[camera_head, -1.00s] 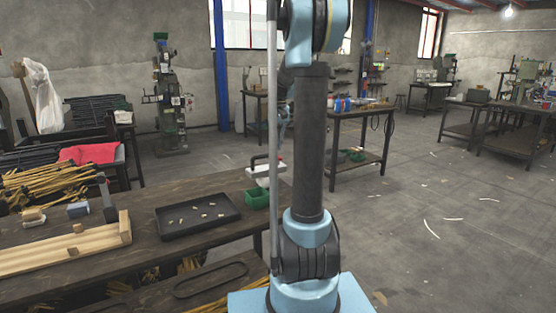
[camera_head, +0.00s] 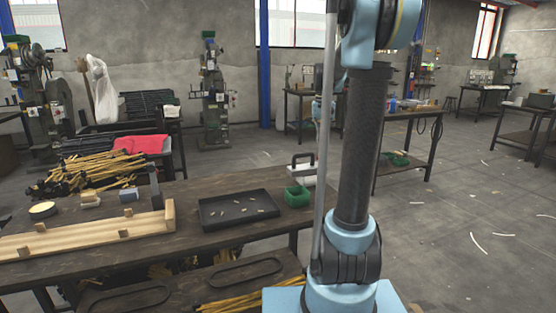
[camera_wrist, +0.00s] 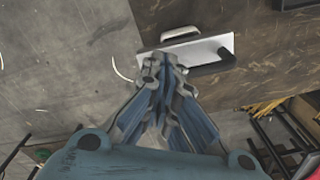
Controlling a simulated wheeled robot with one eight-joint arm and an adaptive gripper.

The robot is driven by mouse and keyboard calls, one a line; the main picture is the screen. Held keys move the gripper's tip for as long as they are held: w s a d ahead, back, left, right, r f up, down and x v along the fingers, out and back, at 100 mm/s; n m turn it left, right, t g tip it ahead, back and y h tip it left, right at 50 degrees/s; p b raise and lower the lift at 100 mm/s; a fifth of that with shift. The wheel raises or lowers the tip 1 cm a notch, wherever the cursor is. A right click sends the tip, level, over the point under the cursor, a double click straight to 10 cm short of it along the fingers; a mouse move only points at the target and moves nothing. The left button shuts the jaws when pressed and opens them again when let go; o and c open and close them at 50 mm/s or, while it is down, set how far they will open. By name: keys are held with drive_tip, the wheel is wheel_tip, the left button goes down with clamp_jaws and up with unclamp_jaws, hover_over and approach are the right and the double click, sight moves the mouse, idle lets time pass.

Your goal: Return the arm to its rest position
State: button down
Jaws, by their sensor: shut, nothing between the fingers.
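My arm (camera_head: 361,150) stands upright at the right of middle in the head view, blue at the joints with a dark tube between. My gripper (camera_wrist: 163,66) shows in the wrist view, pointing down with its fingers together and nothing between them. That white tool also shows in the head view (camera_head: 303,171), partly beside my arm. The gripper's fingers cannot be made out in the head view.
A wooden workbench (camera_head: 150,250) carries a black tray (camera_head: 240,209) with small pieces, a green bin (camera_head: 297,196) and a wooden fixture (camera_head: 90,235). Yellow rods (camera_head: 95,172) lie at the left. Rivet presses stand behind.

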drive_tip(key=s+a+f+n+t, duration=0.1)
drive_tip(key=s+a+f, duration=0.15)
drive_tip(key=s, duration=0.65)
drive_tip(key=s+a+f, duration=0.1)
drive_tip(key=s+f, duration=0.2)
drive_tip(key=s, duration=0.7)
drive_tip(key=s+a+f+n+t, duration=0.1)
drive_tip(key=s+f, duration=1.1)
drive_tip(key=s, duration=0.1)
drive_tip(key=shift+s+f, duration=0.2)
